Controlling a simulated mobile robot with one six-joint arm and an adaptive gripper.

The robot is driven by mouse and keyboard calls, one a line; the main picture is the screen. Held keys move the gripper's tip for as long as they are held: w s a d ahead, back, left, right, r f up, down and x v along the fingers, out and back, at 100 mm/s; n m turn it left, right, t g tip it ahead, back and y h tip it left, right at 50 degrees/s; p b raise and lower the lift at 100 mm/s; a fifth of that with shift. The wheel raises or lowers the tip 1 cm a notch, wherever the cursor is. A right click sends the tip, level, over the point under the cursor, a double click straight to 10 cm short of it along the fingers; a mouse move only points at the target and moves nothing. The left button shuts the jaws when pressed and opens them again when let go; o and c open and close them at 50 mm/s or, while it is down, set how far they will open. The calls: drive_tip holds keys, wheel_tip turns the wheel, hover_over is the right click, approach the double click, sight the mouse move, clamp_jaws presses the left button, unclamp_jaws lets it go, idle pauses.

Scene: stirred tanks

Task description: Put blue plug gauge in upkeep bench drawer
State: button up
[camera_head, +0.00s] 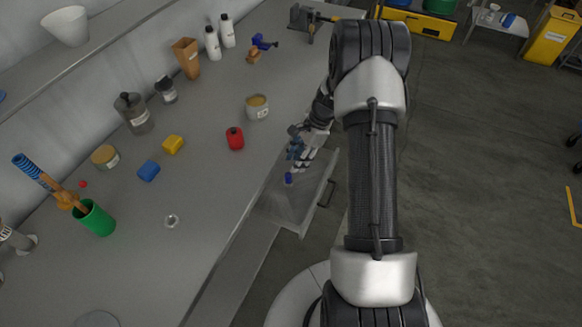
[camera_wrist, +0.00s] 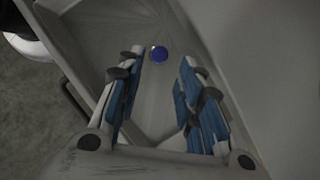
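The upkeep bench drawer (camera_head: 300,207) is pulled out from the bench's front edge; its grey interior and walls also show in the wrist view (camera_wrist: 88,40). The blue plug gauge (camera_head: 288,179) is a small blue cylinder within the drawer's outline. I cannot tell whether the gauge touches the drawer floor.
On the bench are a red bottle (camera_head: 235,138), a yellow block (camera_head: 173,144), a blue block (camera_head: 149,171), a tan-topped jar (camera_head: 257,107) and a green cup (camera_head: 96,219) with tools. A vise (camera_head: 308,20) stands at the far end. Open floor lies to the right.

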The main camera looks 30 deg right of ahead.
drive_tip(key=s+a+r+n+h, duration=0.1)
drive_tip(key=s+a+r+n, duration=0.2)
drive_tip(key=r, duration=0.6)
drive_tip(key=s+a+r+n+t+h, duration=0.1)
drive_tip(key=s+a+r+n, duration=0.15)
drive_tip(key=r, duration=0.55)
drive_tip(key=s+a+r+n, duration=0.2)
drive_tip(key=a+r+n, duration=0.2)
drive_tip(key=r, duration=0.5)
drive_tip(key=s+a+r+n+t, duration=0.1)
drive_tip(key=s+a+r+n, duration=0.1)
drive_tip(key=s, duration=0.4)
drive_tip(key=s+a+r+n+t+h, duration=0.1)
drive_tip(key=s+a+r+n, duration=0.1)
drive_tip(key=s+n, duration=0.2)
drive_tip(key=s+a+r+n+t+h, duration=0.1)
drive_tip(key=s+n, duration=0.3)
drive_tip(key=s, duration=0.5)
drive_tip(key=shift+a+r+p, duration=0.35)
drive_tip(key=shift+a+r, duration=0.1)
drive_tip(key=shift+a, duration=0.35)
